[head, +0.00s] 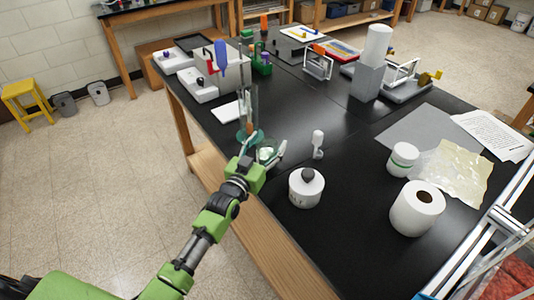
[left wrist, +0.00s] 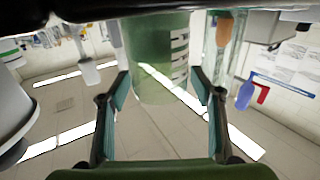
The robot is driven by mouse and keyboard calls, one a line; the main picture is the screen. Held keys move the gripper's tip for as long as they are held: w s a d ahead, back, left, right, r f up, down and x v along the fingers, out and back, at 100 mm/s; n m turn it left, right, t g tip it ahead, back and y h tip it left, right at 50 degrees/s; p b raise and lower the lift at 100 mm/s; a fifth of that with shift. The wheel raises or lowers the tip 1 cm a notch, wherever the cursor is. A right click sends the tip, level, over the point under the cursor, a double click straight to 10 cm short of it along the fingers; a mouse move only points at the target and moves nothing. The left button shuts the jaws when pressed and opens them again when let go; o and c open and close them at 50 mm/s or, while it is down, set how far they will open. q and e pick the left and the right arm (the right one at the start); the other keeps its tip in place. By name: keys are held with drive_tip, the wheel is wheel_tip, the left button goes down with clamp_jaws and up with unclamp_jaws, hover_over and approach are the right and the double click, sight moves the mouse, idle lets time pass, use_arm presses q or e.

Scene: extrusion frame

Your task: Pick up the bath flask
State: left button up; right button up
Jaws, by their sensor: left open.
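A green-tinted see-through vessel with white marks, which looks like the bath flask (left wrist: 158,60), stands between my left fingers in the left wrist view. In the head view the flask (head: 267,154) is small and partly hidden by the gripper, near the black table's left edge. My left gripper (head: 262,145) is open around it. In the left wrist view the fingers of this gripper (left wrist: 159,82) stand one on each side, with a gap visible beside the glass. My right gripper is not in view.
Tall clear glassware with an orange part (head: 248,108) stands just behind the gripper. A white jar with a dark top (head: 306,188) and a small white item (head: 318,143) are to its right. A paper roll (head: 417,208) is farther right. Open black tabletop (head: 350,170) lies between.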

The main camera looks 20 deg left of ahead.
use_arm(q)
drive_tip(key=c, duration=1.2)
drive_tip(key=shift+c, duration=0.2)
drive_tip(key=shift+r, duration=0.2)
